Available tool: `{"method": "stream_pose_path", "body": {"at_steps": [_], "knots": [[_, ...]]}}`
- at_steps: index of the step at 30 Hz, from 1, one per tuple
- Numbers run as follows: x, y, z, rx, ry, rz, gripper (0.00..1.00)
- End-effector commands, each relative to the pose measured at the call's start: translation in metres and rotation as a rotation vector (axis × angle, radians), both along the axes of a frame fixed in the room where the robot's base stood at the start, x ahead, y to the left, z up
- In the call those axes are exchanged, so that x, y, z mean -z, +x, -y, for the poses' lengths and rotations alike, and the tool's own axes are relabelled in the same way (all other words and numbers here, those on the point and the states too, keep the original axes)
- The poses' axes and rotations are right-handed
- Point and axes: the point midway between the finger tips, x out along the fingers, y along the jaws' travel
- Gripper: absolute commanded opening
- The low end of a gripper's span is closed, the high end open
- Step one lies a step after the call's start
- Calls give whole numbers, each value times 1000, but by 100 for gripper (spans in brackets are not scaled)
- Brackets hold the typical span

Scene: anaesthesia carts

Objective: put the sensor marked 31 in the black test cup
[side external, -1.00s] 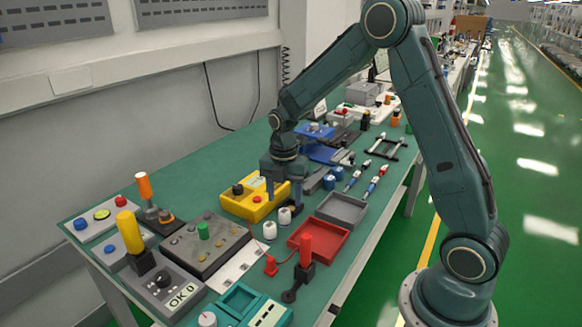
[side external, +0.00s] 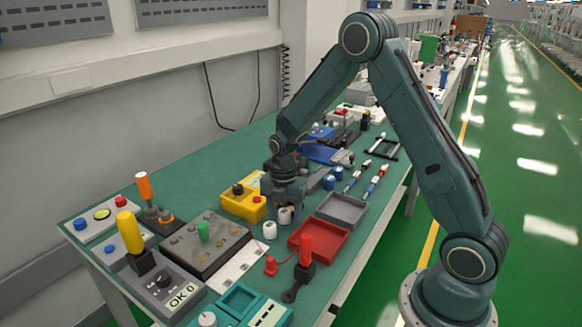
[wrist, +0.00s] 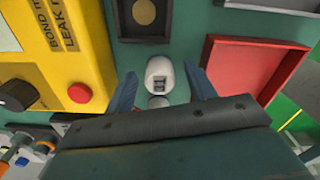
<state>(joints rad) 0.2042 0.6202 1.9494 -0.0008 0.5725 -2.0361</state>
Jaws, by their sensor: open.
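Two white sensors stand on the green bench beside the yellow box. The nearer sensor (side external: 269,230) is clear of my gripper. The other sensor (side external: 284,215) is just under my gripper (side external: 286,206). In the wrist view my open gripper (wrist: 161,88) has one finger on each side of a white sensor (wrist: 159,72) with a small dark mark, with gaps to both fingers. A second white piece (wrist: 158,101) shows below it, partly hidden by the gripper body. I cannot read a number on either sensor. I cannot make out the black test cup for certain.
The yellow box (side external: 243,203) is close on the left. The red tray (side external: 318,240) and grey tray (side external: 342,209) are on the right.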

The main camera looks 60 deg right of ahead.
Motion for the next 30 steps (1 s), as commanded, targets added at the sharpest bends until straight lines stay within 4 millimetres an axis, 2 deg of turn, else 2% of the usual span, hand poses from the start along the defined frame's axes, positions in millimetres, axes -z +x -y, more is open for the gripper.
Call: {"method": "stream_pose_path", "body": {"at_steps": [14,21,23,30], "knots": [[0,0,0,0,0,0,55],[0,0,0,0,0,0,8],[0,0,0,0,0,1,3],[-1,0,0,0,0,1,3]]}}
